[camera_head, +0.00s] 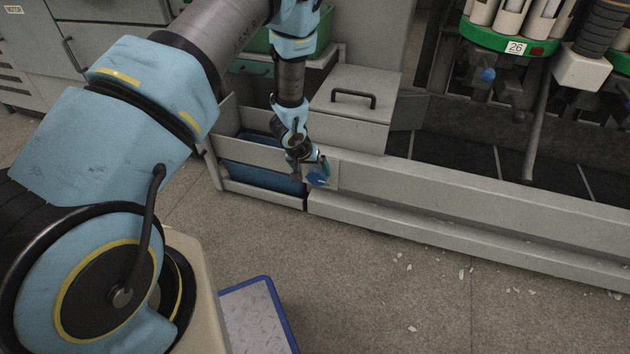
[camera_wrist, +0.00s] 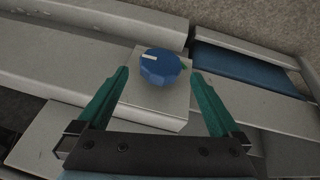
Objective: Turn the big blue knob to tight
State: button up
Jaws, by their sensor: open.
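The big blue knob (camera_wrist: 160,70) sits on a pale square plate (camera_wrist: 148,108) in the wrist view. A white mark on its top points to the left, and a small green mark shows at its right side. My gripper (camera_wrist: 160,72) is open, with one green finger to each side of the knob. Both fingers look apart from the knob; their exact depth is hard to tell. In the head view the knob (camera_head: 317,178) shows small at the end of my arm, on the front of the grey machine frame.
A long grey rail (camera_head: 470,215) runs right along the machine base. A blue bin (camera_head: 262,165) lies left of the knob. A grey box with a black handle (camera_head: 352,97) stands above. The floor (camera_head: 410,290) in front is open, with small white scraps.

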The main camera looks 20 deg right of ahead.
aim_at(315, 176)
jog(key=b+x, duration=0.1)
jog(key=x, duration=0.5)
jog(key=c, duration=1.2)
